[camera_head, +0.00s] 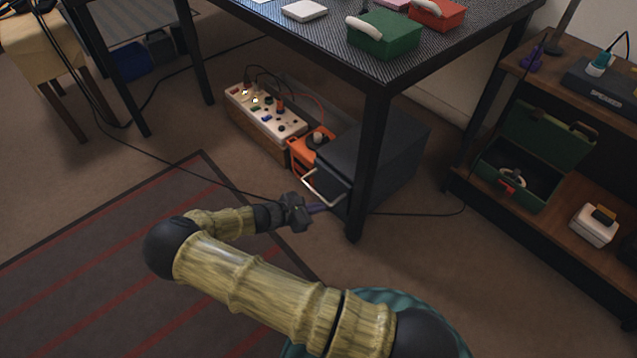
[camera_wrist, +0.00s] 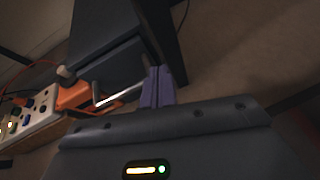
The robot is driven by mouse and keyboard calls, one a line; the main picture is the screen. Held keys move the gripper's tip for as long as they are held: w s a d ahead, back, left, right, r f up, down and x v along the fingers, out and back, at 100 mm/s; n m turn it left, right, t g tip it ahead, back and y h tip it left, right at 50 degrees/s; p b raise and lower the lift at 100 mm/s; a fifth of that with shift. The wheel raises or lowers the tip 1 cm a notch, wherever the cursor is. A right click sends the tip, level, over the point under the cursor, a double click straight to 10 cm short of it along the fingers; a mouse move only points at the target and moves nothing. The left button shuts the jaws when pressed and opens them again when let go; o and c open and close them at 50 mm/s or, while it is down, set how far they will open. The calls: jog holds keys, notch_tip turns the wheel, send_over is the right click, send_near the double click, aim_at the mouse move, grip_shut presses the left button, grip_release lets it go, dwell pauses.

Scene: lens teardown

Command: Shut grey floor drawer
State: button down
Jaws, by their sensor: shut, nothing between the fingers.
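The grey floor drawer unit (camera_head: 385,150) is a dark box on the carpet under the table, behind a black table leg. A pale bar handle (camera_head: 323,188) stands out from its front. My gripper (camera_head: 322,209) is shut and empty, with its purple fingers low in front of the unit, close to the handle. In the wrist view, the fingers of my gripper (camera_wrist: 157,88) point at the dark unit (camera_wrist: 100,45), and the handle (camera_wrist: 120,96) shows left of them. I cannot tell whether the fingertips touch the drawer front. How far the drawer stands open is hard to tell.
The table leg (camera_head: 368,165) stands right beside the drawer front. An orange box (camera_head: 308,147) and a white panel with knobs (camera_head: 262,115) lie left of the unit. A cable (camera_head: 425,213) runs along the floor. A wooden shelf (camera_head: 455,178) stands at right.

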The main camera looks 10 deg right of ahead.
jog(key=s+d+r+m+y+p, duration=0.2)
jog(key=r+m, duration=0.5)
jog(key=r, duration=0.4)
jog(key=s+d+r+m+g+y+p, duration=0.1)
jog(key=s+r+m+y, duration=0.4)
jog(key=r, duration=0.7)
jog(key=s+d+r+m+g+y+p, duration=0.1)
jog(key=s+d+r+m+y+p, duration=0.2)
jog(key=s+r+m, duration=0.5)
notch_tip(320, 180, up, 4)
jog(key=s+y+p, duration=0.1)
jog(key=s+p, duration=0.1)
jog(key=shift+r+m+y+p, duration=0.25)
jog(key=shift+m+y+p, duration=0.05)
jog(key=shift+m+p, duration=0.1)
jog(key=shift+s, duration=0.1)
